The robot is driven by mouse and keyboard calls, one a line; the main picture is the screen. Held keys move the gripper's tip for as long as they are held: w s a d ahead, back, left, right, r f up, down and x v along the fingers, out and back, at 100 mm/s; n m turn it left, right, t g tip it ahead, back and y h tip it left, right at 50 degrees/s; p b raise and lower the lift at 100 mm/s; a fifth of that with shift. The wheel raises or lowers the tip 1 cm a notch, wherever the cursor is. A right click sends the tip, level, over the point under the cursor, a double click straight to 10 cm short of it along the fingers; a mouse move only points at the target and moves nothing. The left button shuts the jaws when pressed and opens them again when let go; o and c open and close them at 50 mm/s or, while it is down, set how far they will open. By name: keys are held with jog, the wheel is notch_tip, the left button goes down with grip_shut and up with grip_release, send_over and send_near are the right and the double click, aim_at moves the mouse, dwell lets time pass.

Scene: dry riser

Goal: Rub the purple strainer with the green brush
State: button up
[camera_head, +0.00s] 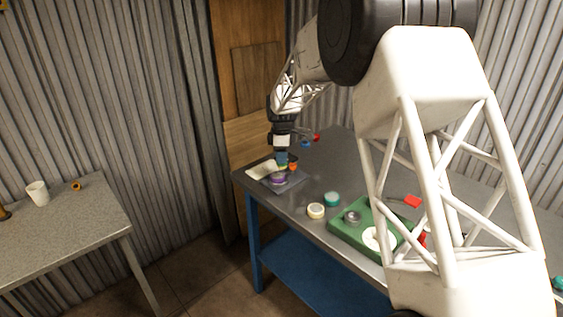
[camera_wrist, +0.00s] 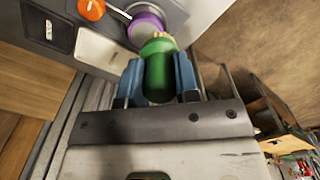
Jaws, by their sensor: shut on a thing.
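My gripper (camera_head: 282,158) is over the near left corner of the grey table, pointing down. In the wrist view its blue fingers (camera_wrist: 158,80) are shut on the green brush (camera_wrist: 159,72), one on each side. The brush's pale bristles point toward the purple strainer (camera_wrist: 147,27). The strainer also shows in the head view (camera_head: 278,180), low on a grey mat (camera_head: 296,184) right below my gripper. The brush head overlaps the strainer's edge in the wrist view; I cannot tell whether they touch. The brush is mostly hidden in the head view.
An orange item (camera_head: 293,167) stands close beside the strainer, and a cream slab (camera_head: 262,169) lies to its left. A cream round container (camera_head: 316,210), a teal one (camera_head: 332,198) and a green tray (camera_head: 343,231) are nearer the front. A separate table (camera_head: 70,225) holds a white cup (camera_head: 38,193).

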jog(key=shift+r, duration=1.35)
